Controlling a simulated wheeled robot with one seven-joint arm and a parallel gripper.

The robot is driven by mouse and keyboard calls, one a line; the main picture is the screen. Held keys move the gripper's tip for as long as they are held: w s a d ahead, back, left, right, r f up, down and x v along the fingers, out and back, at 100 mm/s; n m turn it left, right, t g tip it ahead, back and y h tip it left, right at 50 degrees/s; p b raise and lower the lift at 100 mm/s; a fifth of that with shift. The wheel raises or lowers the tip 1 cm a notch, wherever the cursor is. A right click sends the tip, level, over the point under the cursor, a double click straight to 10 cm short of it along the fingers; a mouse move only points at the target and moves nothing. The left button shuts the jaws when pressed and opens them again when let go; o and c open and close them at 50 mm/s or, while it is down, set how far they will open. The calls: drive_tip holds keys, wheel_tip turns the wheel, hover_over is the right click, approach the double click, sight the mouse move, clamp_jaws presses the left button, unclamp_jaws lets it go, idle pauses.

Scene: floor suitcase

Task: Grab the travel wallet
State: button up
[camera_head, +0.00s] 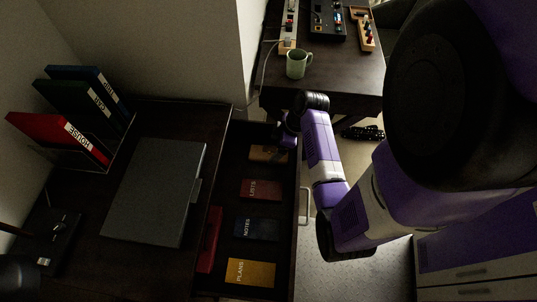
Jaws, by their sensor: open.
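An open drawer (284,215) holds a row of flat, wallet-like items. A brown one (266,154) lies at its far end, partly covered by my arm's end; I cannot read its label, so I cannot be sure it is the travel wallet. A dark red one (260,189) reads LISTS, a dark blue one (256,228) reads NOTES, and a yellow one (250,272) reads PLANS. A red item (209,240) lies along the drawer's left side. My gripper (285,140) is open, above the far end of the drawer near the brown item; its fingertips are hard to make out.
The desk at left bears a closed grey case (156,190), upright binders (78,105) and a small black box (58,241). A second table beyond holds a green mug (297,64) and a power strip (289,28). The drawer walls stand close around the items.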

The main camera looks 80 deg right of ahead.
sight(269, 153)
drive_tip(key=shift+x, duration=1.75)
drive_tip(key=c, duration=1.6)
